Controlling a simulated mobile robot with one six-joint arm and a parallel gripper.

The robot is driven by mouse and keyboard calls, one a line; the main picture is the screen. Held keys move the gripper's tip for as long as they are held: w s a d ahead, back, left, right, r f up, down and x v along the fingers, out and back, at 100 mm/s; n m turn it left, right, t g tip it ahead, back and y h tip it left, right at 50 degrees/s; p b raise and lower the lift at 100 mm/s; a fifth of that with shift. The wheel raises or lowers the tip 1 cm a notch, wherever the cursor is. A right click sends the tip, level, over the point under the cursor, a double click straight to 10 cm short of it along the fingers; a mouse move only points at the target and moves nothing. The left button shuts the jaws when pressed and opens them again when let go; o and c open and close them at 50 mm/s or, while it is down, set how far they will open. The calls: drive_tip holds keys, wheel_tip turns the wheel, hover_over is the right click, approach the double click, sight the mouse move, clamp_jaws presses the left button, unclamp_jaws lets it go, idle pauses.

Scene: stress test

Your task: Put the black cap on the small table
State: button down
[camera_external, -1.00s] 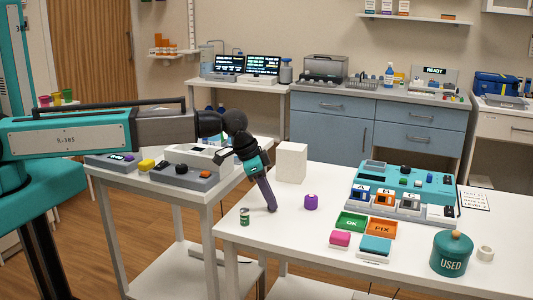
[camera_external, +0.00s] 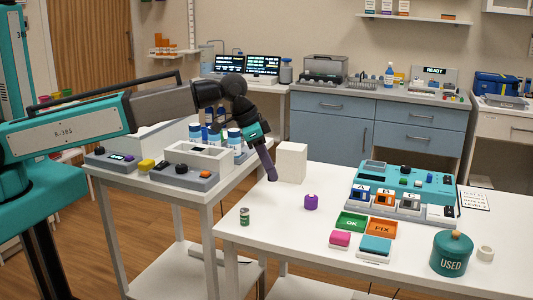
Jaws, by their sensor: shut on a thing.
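My gripper (camera_external: 271,178) points down over the back left part of the white front table (camera_external: 290,235), in front of the white block. It is shut and raised above the tabletop. The black cap does not show apart from the gripper, and no loose one is clear on the front table. What is between the fingertips is too small and dark to make out. The small table (camera_external: 205,189) stands at the left, behind the front table and under my arm.
The small table bears control boxes (camera_external: 183,174), a white tray (camera_external: 198,160) and blue-capped bottles (camera_external: 234,139). A white block (camera_external: 291,162), purple cap (camera_external: 310,202), green can (camera_external: 244,216), teal console (camera_external: 405,182) and USED jar (camera_external: 452,252) stand on the front table.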

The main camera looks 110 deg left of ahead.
drive_tip(key=shift+a, duration=0.1)
idle(0.7)
drive_tip(key=s+a+r+n+g, duration=0.2)
drive_tip(key=s+a+n, duration=0.3)
drive_tip(key=a, duration=0.5)
drive_tip(key=s+a+r+n+g+y+p, duration=0.1)
drive_tip(key=s+a+r+n+g, duration=0.1)
drive_tip(key=s+a+n, duration=0.4)
drive_tip(key=s+a+r+n+g, duration=0.1)
drive_tip(key=s+a+r+n, duration=0.3)
drive_tip(key=a, duration=1.1)
drive_tip(key=s+n, duration=0.1)
drive_tip(key=s, duration=0.2)
drive_tip(key=shift+s+r+n+g+y+p, duration=0.15)
drive_tip(key=shift+s+n+g+y+p, duration=0.15)
drive_tip(key=shift+n+g+y, duration=0.1)
drive_tip(key=shift+f+p, duration=0.8)
drive_tip(key=shift+f, duration=2.35)
drive_tip(key=shift+f, duration=0.1)
drive_tip(key=shift+f+p, duration=0.5)
drive_tip(key=shift+f, duration=1.25)
drive_tip(key=shift+f, duration=0.15)
